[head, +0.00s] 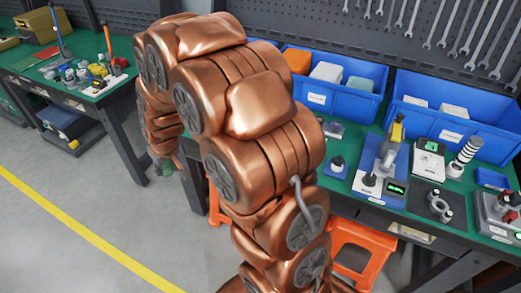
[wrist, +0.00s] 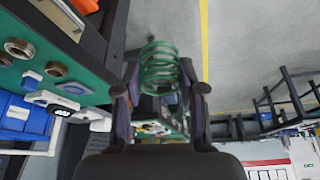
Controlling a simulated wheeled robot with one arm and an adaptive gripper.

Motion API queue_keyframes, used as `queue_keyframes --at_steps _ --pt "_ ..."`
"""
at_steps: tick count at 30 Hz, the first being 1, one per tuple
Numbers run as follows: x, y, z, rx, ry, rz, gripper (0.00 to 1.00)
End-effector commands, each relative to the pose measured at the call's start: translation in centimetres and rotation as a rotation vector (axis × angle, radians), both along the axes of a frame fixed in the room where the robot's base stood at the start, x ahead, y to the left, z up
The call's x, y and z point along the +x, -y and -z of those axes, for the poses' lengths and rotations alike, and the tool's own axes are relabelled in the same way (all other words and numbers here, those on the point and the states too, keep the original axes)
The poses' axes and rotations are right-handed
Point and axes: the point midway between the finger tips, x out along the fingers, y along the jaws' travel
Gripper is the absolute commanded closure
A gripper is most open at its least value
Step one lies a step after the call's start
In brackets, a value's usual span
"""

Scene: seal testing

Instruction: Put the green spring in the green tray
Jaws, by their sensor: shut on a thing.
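The green spring (wrist: 157,68) is an open coil of green wire in the wrist view. My gripper (wrist: 160,88) is shut on it, with one finger on each side of the coil. The spring is held in the air, clear of the bench tops. In the head view my gripper (head: 164,166) hangs low beside the right bench, partly hidden by my copper arm. I cannot make out a green tray for certain in either view.
The right bench (head: 350,187) holds blue bins (head: 333,88) and test instruments. An orange stool (head: 358,248) stands under it. The left bench (head: 35,62) carries several small parts and tools. The grey floor (head: 75,185) between is clear, with a yellow line.

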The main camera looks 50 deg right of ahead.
Motion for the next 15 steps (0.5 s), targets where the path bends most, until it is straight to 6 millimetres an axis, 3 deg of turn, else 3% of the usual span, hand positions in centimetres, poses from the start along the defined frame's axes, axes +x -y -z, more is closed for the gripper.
queue_keyframes --at_steps 1,6,15 --pt "-0.6 1.7 0.7 0.004 0.002 0.001 0.97" --pt "-3.1 6.8 1.6 0.002 0.004 -0.038 0.97" --pt "-8.5 14.3 3.1 0.002 0.004 -0.119 0.97"
